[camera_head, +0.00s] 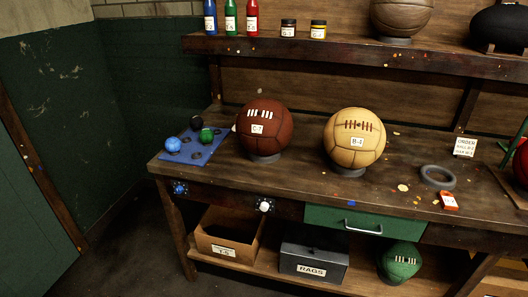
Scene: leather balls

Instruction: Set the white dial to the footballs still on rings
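The white dial (264,207) is on the bench's front edge, left of the green drawer; its setting is too small to read. A brown football (266,132) tagged C-7 sits on a ring on the bench. A tan football (354,139), with a tag that seems to read H-4, sits on another ring. An empty dark ring (437,177) lies to the right. A brown ball (402,15) rests on a ring on the upper shelf. A red ball (521,163) is cut off at the right edge; its support is hidden. Neither gripper is in view.
A blue dial (180,188) is left of the white one. A blue mat (212,147) holds small balls. The green drawer (364,222) is shut. A red-and-white tag (449,201) and order card (466,147) are at right. A green ball (400,263) is below.

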